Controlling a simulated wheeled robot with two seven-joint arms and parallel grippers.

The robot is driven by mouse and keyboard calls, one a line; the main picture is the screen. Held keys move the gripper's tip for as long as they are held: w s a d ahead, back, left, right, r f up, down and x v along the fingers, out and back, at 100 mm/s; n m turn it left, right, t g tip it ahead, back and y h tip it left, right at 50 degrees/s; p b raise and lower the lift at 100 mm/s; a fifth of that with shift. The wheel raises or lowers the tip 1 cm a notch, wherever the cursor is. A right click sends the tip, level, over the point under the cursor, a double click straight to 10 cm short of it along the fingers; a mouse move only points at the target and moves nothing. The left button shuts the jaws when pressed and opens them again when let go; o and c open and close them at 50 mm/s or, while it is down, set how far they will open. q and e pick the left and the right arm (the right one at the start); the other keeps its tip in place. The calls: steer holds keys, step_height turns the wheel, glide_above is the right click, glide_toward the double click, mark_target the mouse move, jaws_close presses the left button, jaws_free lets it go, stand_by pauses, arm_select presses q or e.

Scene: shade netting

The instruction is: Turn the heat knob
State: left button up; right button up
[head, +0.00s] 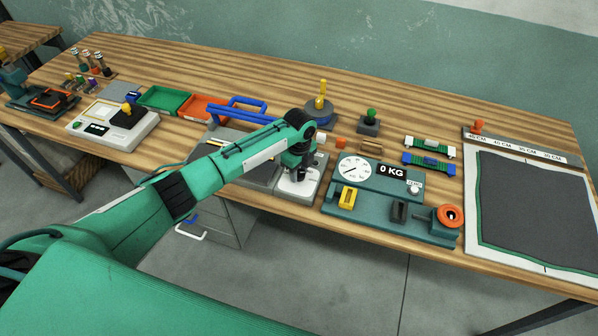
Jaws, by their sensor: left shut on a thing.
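My left arm reaches in from the left, and my left gripper (297,172) points down at a small pale control panel (311,187) near the front edge of the bench. The gripper is shut on a small knob at this panel, which I take to be the heat knob. The fingers cover most of the knob, so its shape and pointer setting cannot be read. The panel is at the right end of a grey plate machine (262,178) with a blue handle (240,112) behind it. My right gripper is not in view.
Right of the panel stands a teal tester (385,185) with a dial and a "0 KG" display. Green (165,98) and orange (203,107) trays are at left back. A dark sheet on a white board (472,235) lies at far right. Several small tools stand behind the gripper.

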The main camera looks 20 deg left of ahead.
mark_target(299, 173)
arm_select(q)
steer(key=shift+w+r+m, duration=0.1)
steer(key=shift+m, duration=0.8)
steer(key=o, duration=1)
step_height(299, 173, up, 14)
steer(key=b, duration=0.4)
